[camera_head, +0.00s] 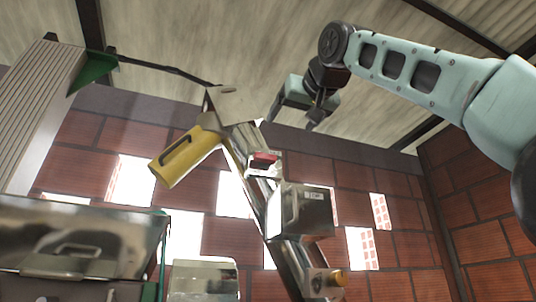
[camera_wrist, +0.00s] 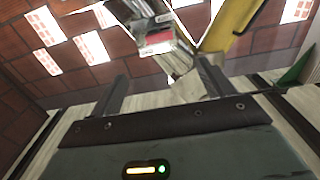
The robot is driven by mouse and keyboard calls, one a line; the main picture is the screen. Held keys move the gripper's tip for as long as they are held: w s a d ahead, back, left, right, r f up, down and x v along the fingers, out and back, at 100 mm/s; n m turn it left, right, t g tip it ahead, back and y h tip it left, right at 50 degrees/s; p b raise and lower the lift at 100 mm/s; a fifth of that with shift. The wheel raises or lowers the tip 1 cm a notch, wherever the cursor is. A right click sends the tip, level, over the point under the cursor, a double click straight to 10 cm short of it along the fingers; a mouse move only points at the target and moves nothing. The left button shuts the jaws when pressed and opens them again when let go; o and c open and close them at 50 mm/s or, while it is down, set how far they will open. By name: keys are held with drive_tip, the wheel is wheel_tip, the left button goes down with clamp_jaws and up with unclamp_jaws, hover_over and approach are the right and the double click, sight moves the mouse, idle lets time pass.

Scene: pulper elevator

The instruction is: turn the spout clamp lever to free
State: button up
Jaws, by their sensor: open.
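The yellow spout (camera_head: 186,156) with a dark handle slants down to the left from the top of a tilted metal elevator tube (camera_head: 250,190). A small red part (camera_head: 264,160), possibly the clamp lever, sits in a metal housing on the tube just below the spout joint. In the wrist view the red part (camera_wrist: 158,40) shows beyond and between my fingers, with the yellow spout (camera_wrist: 232,25) to the right. My gripper (camera_head: 291,121) is open and empty, above and right of the red part and apart from it. Its fingers (camera_wrist: 163,70) touch nothing. The lever's exact position is too small to tell.
A metal box (camera_head: 305,212) and an orange knob (camera_head: 337,278) are lower on the tube. A metal hopper (camera_head: 80,235) stands at lower left, with a ribbed pale column (camera_head: 38,105) above. Brick walls with bright openings lie behind. Space around my gripper looks clear.

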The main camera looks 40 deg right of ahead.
sight(266, 155)
drive_tip(key=p+x, duration=0.5)
drive_tip(key=x, duration=1.1)
drive_tip(key=shift+s+d+r, duration=0.1)
drive_tip(key=shift+r, duration=0.05)
drive_tip(key=shift+w+d, duration=0.2)
drive_tip(key=shift+w, duration=0.45)
drive_tip(key=c, duration=1)
